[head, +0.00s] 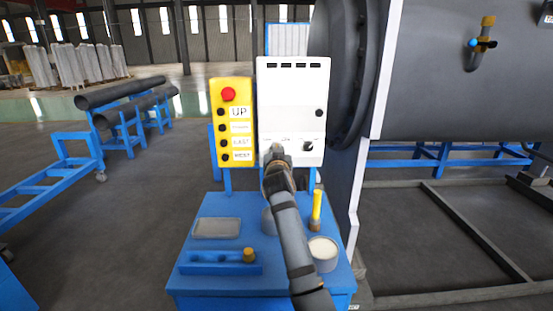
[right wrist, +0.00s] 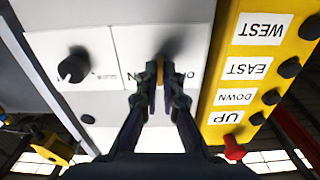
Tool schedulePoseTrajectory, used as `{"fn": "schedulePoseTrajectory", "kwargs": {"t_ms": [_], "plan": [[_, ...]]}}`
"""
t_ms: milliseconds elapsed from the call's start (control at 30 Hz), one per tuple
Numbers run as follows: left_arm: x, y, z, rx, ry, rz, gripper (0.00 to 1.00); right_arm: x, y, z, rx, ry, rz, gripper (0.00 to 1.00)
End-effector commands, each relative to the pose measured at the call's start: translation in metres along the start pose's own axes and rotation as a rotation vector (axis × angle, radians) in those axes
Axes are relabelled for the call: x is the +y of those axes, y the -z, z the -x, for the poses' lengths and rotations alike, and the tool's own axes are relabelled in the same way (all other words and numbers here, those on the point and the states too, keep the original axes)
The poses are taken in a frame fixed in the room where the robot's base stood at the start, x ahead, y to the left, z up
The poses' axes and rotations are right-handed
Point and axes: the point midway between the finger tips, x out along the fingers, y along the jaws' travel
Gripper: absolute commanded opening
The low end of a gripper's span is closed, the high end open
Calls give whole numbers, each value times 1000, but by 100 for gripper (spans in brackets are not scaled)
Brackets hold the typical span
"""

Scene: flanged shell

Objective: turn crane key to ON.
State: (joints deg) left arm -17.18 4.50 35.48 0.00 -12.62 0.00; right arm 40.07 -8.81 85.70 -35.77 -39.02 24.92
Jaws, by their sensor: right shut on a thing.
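The white control box (head: 290,95) stands upright at the back of a blue cart. My right gripper (head: 277,153) reaches its lower left front panel, hiding the crane key in the head view. In the right wrist view, which shows the panel upside down, my right gripper (right wrist: 160,88) is shut on the crane key (right wrist: 160,70), a small brownish piece between the fingertips. Partly covered lettering shows on both sides of the fingers; I cannot tell the key's exact angle. A black knob (head: 307,146) sits beside it, also in the right wrist view (right wrist: 73,66). My left gripper is out of view.
A yellow button pendant (head: 232,125) with a red button stands close left of the box. The blue cart top (head: 205,284) holds a grey tray (head: 216,228), a white-filled cup (head: 323,252) and a yellow-handled tool (head: 316,208). A large dark flanged shell (head: 440,90) is at right.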

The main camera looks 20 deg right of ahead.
Motion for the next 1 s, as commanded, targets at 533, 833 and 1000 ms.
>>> {"fn": "schedulePoseTrajectory", "kwargs": {"t_ms": [533,833,1000], "plan": [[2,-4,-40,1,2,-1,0,1,-6,0,-7,-1,-488,0],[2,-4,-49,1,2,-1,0,1,-5,0,-7,-2,-658,0],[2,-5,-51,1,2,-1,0,1,-5,0,-8,-2,-708,0]]}}
